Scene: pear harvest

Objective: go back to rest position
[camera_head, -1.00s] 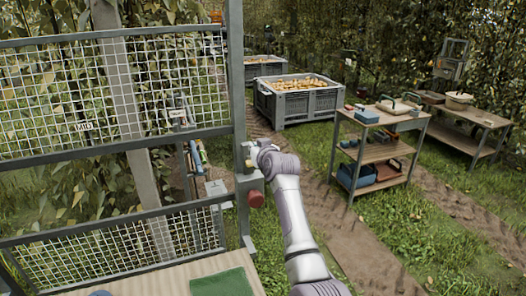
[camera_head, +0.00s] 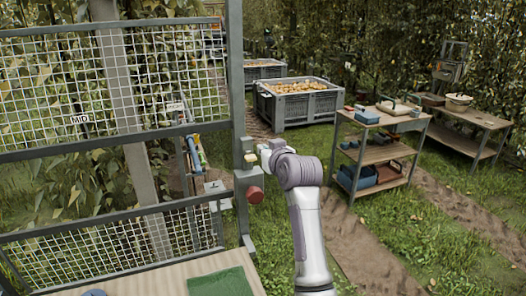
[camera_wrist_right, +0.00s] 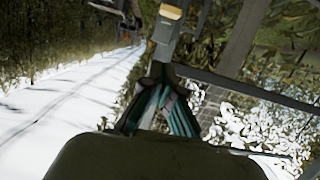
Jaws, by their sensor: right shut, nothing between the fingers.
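My right arm reaches up from the bottom of the head view. Its gripper (camera_head: 266,150) is at the arm's far end, small and partly hidden by the wrist, just right of a grey post with a control box. In the right wrist view the dark fingers of this gripper (camera_wrist_right: 160,98) are together and empty. A yellow button (camera_head: 252,158) and a red round button (camera_head: 255,195) are on the post, close to the gripper. I cannot tell whether the gripper touches the box. My left gripper is not in view.
A wire mesh fence (camera_head: 75,75) stands at left, with a green mat (camera_head: 220,284) on a wooden surface below. A grey crate of pears (camera_head: 300,106) stands behind. A shelf cart (camera_head: 378,152) and a low bench (camera_head: 468,135) are at right. Grass lies between them.

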